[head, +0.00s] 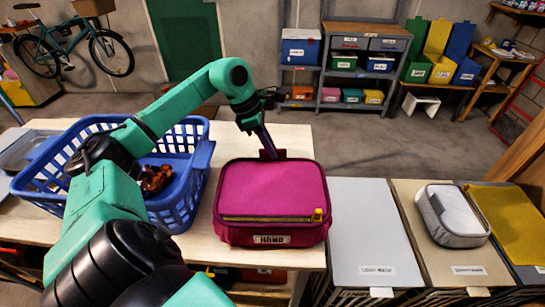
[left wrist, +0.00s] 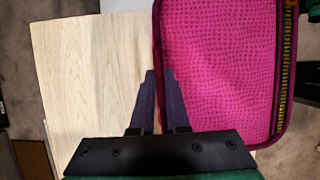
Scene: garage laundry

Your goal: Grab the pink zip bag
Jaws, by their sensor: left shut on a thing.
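The pink zip bag (head: 270,188) lies on the wooden table, with a yellow zip along its front and a white label below it. My left gripper (head: 270,152) reaches over from the left to the bag's back edge. In the left wrist view the bag (left wrist: 225,65) fills the right side, and my dark fingers (left wrist: 160,98) straddle its near-left edge, one outside and one over the bag. The gripper is shut on that edge. The bag still appears to rest on the table. My right gripper is not in view.
A blue laundry basket (head: 185,190) with a brown item inside stands left of the bag. Lidded bins (head: 370,235) stand right of the table, and a grey-white pouch (head: 452,213) lies on one. Shelves (head: 345,65) are at the back.

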